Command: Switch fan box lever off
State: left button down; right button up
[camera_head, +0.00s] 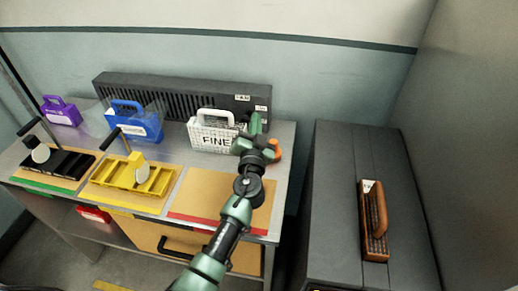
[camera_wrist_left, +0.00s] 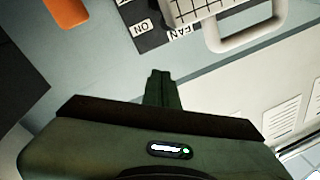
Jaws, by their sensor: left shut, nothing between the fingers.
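The fan box (camera_head: 165,95) is a long dark vented box at the back of the bench, with a FAN label and an ON label at its right end. Its dark corner with both labels also shows in the left wrist view (camera_wrist_left: 150,38). An orange piece (camera_head: 274,150), which looks like the lever's handle, is just right of my left gripper (camera_head: 256,120). In the left wrist view an orange piece (camera_wrist_left: 67,12) is at the top left, apart from the fingers. My left gripper is shut and empty (camera_wrist_left: 158,80). The lever's shaft is hidden.
A white FINE basket (camera_head: 203,135) stands just left of my gripper. Blue (camera_head: 150,128) and purple (camera_head: 62,112) carriers, a yellow tray (camera_head: 135,178) and a black tray (camera_head: 65,163) are further left. A dark cabinet (camera_head: 335,190) with a brown brush-like tool (camera_head: 376,215) stands at right.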

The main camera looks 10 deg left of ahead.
pick_arm(q)
jog(key=s+f+b, duration=0.2)
jog(key=s+f, duration=0.1)
jog(key=s, duration=0.5)
jog(key=shift+s+d+b, duration=0.2)
jog(key=shift+d+b, duration=0.15)
jog(key=shift+d, duration=0.1)
pick_arm(e)
jog(key=shift+s+a+f, duration=0.1)
jog(key=shift+a+f, duration=0.1)
jog(key=shift+f, duration=1.45)
